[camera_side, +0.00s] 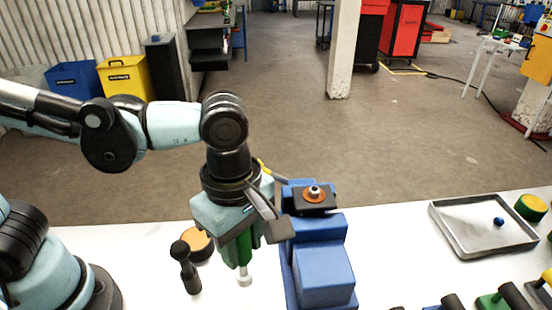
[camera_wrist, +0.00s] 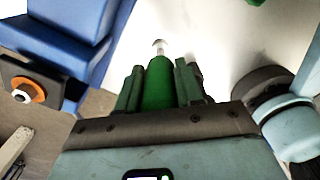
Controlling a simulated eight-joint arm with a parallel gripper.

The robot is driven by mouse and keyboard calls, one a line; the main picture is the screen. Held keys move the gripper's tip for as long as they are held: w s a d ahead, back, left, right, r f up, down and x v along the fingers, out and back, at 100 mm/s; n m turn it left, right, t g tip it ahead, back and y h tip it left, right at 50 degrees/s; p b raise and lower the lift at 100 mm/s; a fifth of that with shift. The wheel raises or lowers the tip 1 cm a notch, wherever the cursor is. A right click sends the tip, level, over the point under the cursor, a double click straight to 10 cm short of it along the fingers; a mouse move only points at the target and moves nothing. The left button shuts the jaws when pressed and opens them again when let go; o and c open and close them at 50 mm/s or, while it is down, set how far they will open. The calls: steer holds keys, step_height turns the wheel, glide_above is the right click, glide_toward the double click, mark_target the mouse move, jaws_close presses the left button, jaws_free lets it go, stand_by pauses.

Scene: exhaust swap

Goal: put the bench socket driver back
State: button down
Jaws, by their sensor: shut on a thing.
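My gripper (camera_side: 241,246) points down and is shut on a green-handled socket driver (camera_wrist: 159,88). The driver's silver tip (camera_side: 244,280) points down, close above the white bench or touching it; I cannot tell which. In the wrist view the green handle sits between the two dark green fingers, with the silver tip beyond them. The driver is just left of a blue stepped block. Which place on the bench belongs to the driver is not clear from these views.
The blue block (camera_side: 323,275) carries a black plate with an orange ring and a bolt (camera_side: 314,192). A black upright peg-like tool (camera_side: 187,268) and an orange-topped disc (camera_side: 199,243) stand left. A grey tray (camera_side: 462,237) holds a blue piece. Several dark-handled items (camera_side: 497,300) line the front right.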

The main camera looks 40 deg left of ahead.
mark_target(245, 258)
steer(key=shift+w+a+f, duration=0.15)
steer(key=shift+w+f, duration=0.25)
steer(key=shift+f, duration=1.85)
steer(key=shift+f, duration=0.1)
steer(key=c, duration=0.7)
jaws_free()
